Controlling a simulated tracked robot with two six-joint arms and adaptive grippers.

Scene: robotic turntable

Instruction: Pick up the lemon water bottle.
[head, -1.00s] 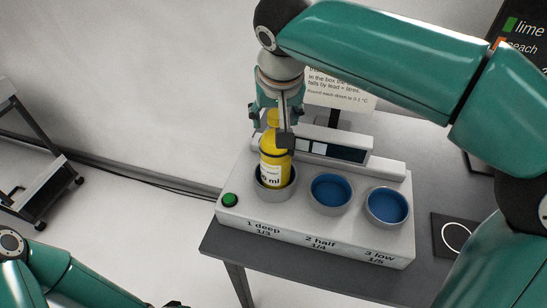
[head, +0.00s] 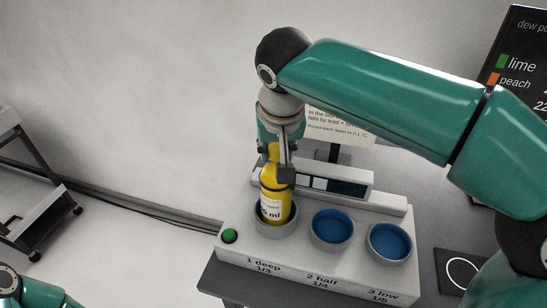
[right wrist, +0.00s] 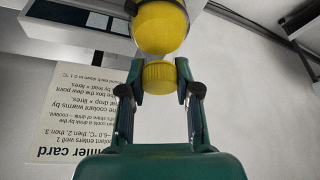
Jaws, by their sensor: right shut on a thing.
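The lemon water bottle (head: 274,197) is yellow with a white label and stands in the grey-rimmed well marked "1 deep" (head: 277,231). The well's front rim hides its base. My right gripper (head: 277,176) comes down from above and is shut on the bottle's upper part. I cannot tell whether the bottle has lifted off the well floor. Only a piece of my left arm shows at the bottom left; its gripper is out of view.
Blue-lined wells "2 half" (head: 331,229) and "3 low" (head: 390,244) are empty beside it. A green button (head: 229,236) is at the block's left corner. A display bar (head: 335,183) and a card (head: 335,124) stand behind. A dark screen (head: 520,80) is at upper right.

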